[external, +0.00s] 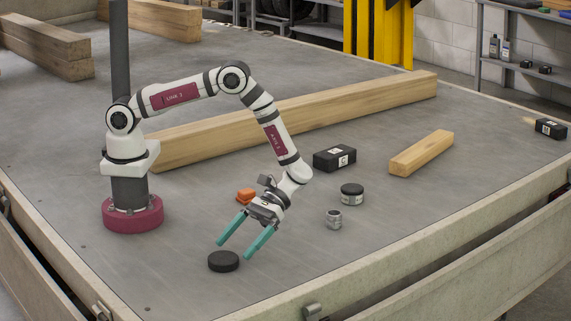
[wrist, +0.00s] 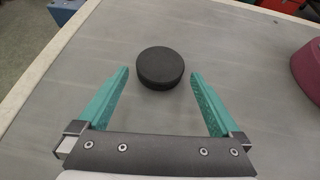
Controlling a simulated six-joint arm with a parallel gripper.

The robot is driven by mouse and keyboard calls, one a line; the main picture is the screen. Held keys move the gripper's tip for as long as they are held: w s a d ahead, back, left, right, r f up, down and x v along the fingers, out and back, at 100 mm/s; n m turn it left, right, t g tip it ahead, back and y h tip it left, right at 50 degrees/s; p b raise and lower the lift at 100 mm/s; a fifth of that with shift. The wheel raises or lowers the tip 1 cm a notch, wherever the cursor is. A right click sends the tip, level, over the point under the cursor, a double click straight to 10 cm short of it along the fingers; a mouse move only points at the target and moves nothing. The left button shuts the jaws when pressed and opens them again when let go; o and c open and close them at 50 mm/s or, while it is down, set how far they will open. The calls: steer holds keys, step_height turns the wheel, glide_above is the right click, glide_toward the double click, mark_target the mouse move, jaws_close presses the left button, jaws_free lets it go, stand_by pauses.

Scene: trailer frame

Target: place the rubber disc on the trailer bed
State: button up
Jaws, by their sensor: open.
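The rubber disc (external: 223,261) is a short black cylinder lying flat on the grey trailer bed (external: 330,270), near the front-left edge. It also shows in the wrist view (wrist: 160,67), just beyond the fingertips and roughly centred between them. My gripper (external: 233,249) has two teal fingers spread wide apart with nothing between them. It points down and forward toward the disc. In the wrist view my gripper (wrist: 159,73) shows a clear gap on both sides of the disc, and neither finger appears to touch it.
A small metal cylinder (external: 334,219), a round black-lidded jar (external: 352,194) and a black box (external: 335,158) stand to the right. Wooden beams (external: 422,153) lie further back.

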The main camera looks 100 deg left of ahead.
steer(key=v, duration=0.9)
steer(key=shift+r, duration=0.2)
steer(key=s+a+r+m+t+y, duration=0.2)
steer(key=s+a+r+m+y, duration=0.25)
steer(key=s+r, duration=0.3)
steer(key=s+a+r+m+t+y, duration=0.2)
steer(key=s+a+r+m+y, duration=0.15)
steer(key=s+r+m, duration=0.45)
steer(key=s+a+m+t+y, duration=0.3)
steer(key=s+a, duration=0.2)
steer(key=s, duration=0.2)
steer(key=shift+s+a+r, duration=0.15)
steer(key=shift+s+r, duration=0.05)
steer(key=shift+s, duration=0.2)
